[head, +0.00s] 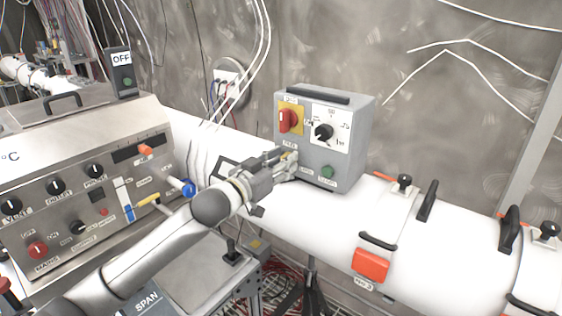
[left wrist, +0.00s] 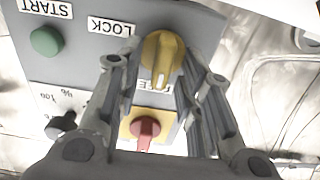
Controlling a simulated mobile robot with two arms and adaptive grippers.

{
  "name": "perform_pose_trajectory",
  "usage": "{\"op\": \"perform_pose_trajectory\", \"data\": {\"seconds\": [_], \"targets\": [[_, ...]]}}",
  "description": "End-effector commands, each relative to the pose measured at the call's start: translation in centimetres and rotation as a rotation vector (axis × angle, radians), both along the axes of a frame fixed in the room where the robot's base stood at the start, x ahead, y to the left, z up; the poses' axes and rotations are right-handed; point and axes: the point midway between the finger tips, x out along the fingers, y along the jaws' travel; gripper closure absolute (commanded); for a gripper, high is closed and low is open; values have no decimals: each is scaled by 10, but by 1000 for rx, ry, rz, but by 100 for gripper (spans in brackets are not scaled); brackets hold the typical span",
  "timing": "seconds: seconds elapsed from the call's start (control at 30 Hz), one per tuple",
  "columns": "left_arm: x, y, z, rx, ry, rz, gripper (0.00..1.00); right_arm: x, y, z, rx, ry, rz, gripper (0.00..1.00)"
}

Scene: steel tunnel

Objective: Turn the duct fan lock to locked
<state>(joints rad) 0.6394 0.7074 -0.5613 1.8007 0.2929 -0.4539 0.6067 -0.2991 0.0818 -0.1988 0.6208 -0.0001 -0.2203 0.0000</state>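The duct fan lock is a yellow knob (left wrist: 163,52) on the grey control box (head: 351,140). In the left wrist view, upside down, LOCK is printed to its left and FREE, partly hidden, below it. Its ridge runs roughly up and down in that picture, its lower end toward FREE. My left gripper (head: 288,160) is at the box's lower left and hides most of the knob in the head view. In the left wrist view my gripper's fingers (left wrist: 164,72) stand apart, one on each side of the knob; I cannot tell whether they touch it. My right gripper is not in view.
The box also carries a red switch (head: 289,119) on a yellow plate, a black dial (head: 323,131) and a green button (head: 327,172). It sits on a white duct (head: 305,215) with black-handled clamps. A steel console (head: 80,180) with knobs stands at left. Cables hang behind.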

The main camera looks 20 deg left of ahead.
Motion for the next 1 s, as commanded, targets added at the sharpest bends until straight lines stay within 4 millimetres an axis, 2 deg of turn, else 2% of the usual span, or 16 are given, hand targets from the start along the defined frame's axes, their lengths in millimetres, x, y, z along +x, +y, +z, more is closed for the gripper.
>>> {"op": "perform_pose_trajectory", "data": {"seconds": [0.03,0.2,0.27,0.67,1.0], "targets": [[0,0,0,0,0,0,72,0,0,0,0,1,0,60],[0,0,0,0,0,0,94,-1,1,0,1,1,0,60],[0,0,0,0,1,0,100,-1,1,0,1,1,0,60],[0,0,1,44,-15,1,100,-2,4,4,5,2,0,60],[-1,-2,1,264,-94,0,100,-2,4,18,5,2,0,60]]}}
